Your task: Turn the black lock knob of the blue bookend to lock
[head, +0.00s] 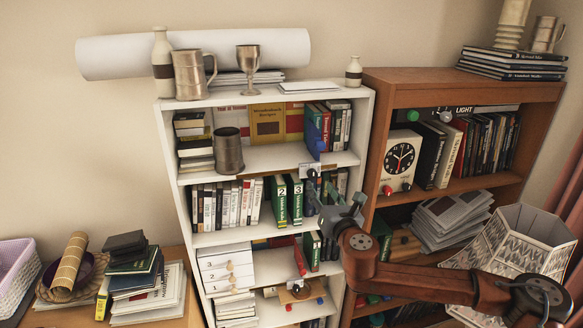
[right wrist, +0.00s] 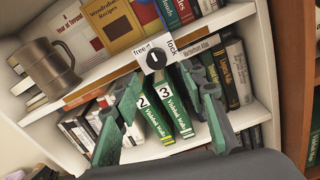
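The blue bookend (head: 313,143) stands on the upper shelf of the white bookcase, left of several upright books. Its black lock knob (right wrist: 155,59) sits on a white plate (right wrist: 171,47) at the shelf's front edge, with "free" at the left and "lock" at the right. The knob's white mark points roughly up, between the two words. The knob also shows in the head view (head: 312,173). My right gripper (head: 334,201) is open and empty, just below and in front of the knob. In the right wrist view its fingers (right wrist: 166,82) stand apart on either side below the knob, not visibly touching it. My left gripper is out of view.
Green-spined books (right wrist: 172,103) stand on the shelf below, close behind my fingers. A metal mug (head: 228,151) stands left on the upper shelf. A brown bookcase (head: 377,135) with a clock (head: 400,156) is at the right. A patterned lampshade (head: 510,245) is near my right arm.

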